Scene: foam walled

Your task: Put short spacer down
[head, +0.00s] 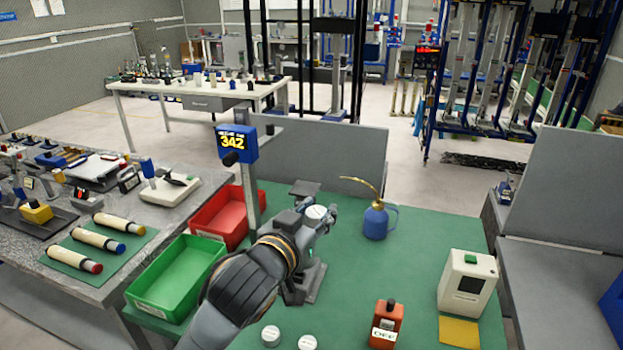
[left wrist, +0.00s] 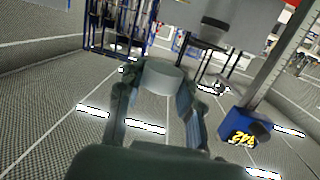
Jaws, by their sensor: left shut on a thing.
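My left gripper (head: 319,217) is shut on a short white spacer (head: 315,212), a squat round piece held over the green work mat (head: 355,270). In the left wrist view the spacer (left wrist: 163,76) sits between the two fingers (left wrist: 160,92). Two more white round pieces, one left (head: 271,335) and one right (head: 307,343), stand at the near edge. My right gripper is not in view.
A green bin (head: 172,283) and a red bin (head: 222,215) stand left of my arm. A blue oil can (head: 376,222) stands right of the gripper.

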